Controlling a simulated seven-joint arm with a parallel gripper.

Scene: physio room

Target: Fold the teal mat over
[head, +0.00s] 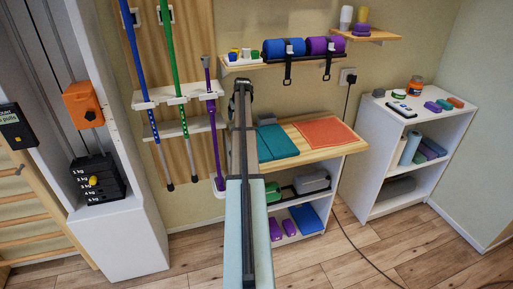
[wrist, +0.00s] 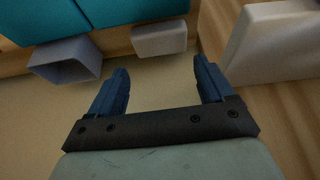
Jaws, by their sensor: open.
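The teal mat (head: 278,143) lies on the wooden top of the low cabinet, with a seam line between two panels. My arm hides part of its left side. In the wrist view the teal mat (wrist: 135,9) shows at the top left, cut off by the frame, with a dark seam across it. My gripper (wrist: 160,77) has its two blue fingers apart with nothing between them. The mat is beyond the fingertips, and I see no contact. In the head view my gripper (head: 243,85) is near the wall, at the back left of the mat.
An orange mat (head: 325,132) lies right of the teal mat on the wooden top (head: 350,147). Above is a wall shelf (head: 243,63) with blue and purple rollers. Hanging poles (head: 176,60) stand left. In the wrist view, a grey hollow piece (wrist: 66,62) and pale blocks (wrist: 160,39) flank the fingers.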

